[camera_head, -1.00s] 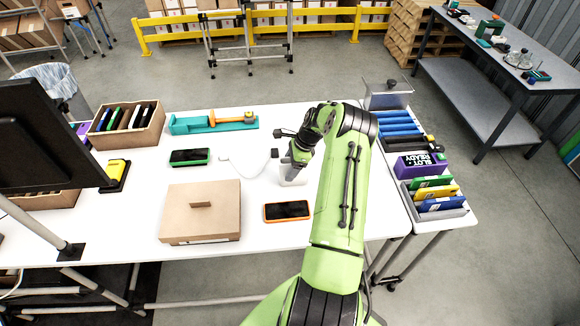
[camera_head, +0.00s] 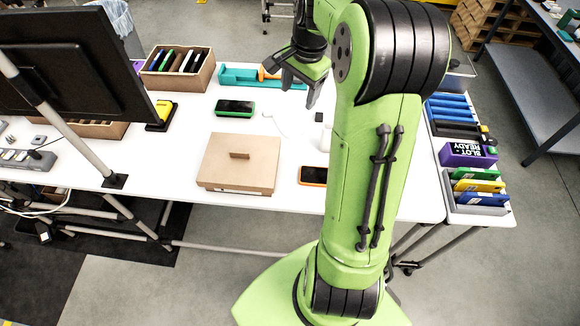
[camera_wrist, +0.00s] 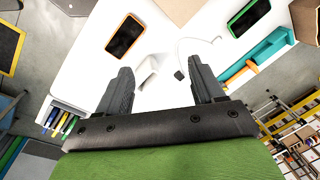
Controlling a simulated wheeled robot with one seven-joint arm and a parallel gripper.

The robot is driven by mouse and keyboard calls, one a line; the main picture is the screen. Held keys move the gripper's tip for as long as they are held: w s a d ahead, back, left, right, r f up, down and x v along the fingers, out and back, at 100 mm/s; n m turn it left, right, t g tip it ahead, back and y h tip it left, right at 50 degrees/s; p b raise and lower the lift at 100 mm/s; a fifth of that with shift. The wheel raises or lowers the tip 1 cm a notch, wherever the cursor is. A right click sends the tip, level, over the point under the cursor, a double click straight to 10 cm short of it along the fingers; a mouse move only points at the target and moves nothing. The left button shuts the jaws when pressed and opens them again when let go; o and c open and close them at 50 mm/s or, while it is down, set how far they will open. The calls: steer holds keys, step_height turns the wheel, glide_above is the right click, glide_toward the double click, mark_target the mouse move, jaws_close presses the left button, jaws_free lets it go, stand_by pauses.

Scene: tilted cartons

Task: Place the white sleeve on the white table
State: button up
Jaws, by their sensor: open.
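The white sleeve (camera_wrist: 147,70) stands on the white table (camera_wrist: 78,65), between my fingertips as the wrist view sees it. In the head view my arm hides most of it, and only a pale edge (camera_head: 327,138) shows beside the arm. My gripper (camera_head: 299,88) is open and empty, raised above the table. Its two dark fingers are spread apart in the wrist view (camera_wrist: 160,74), with a gap between them and the sleeve.
A brown carton with a lid (camera_head: 238,163), an orange-edged phone (camera_head: 313,175), a green-edged phone (camera_head: 235,107) and a teal holder (camera_head: 238,76) lie on the table. A white cable (camera_head: 277,124) curls there. Blue rolls and a purple box (camera_head: 468,154) stand at right.

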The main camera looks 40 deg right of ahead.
steer(key=s+a+r+n+t+h, duration=0.1)
steer(key=s+a+r+n, duration=0.25)
steer(key=s+a, duration=0.2)
steer(key=s+a+r+n+t, duration=0.1)
steer(key=s+a+r+n, duration=0.2)
steer(key=s+a+n, duration=0.3)
steer(key=s+a+f+n+t, duration=0.1)
steer(key=s+a+n+t, duration=0.1)
steer(key=s+a+n, duration=0.3)
steer(key=s+a, duration=0.1)
steer(key=s, duration=0.3)
steer(key=shift+f+n+y, duration=0.3)
steer(key=shift+n, duration=0.05)
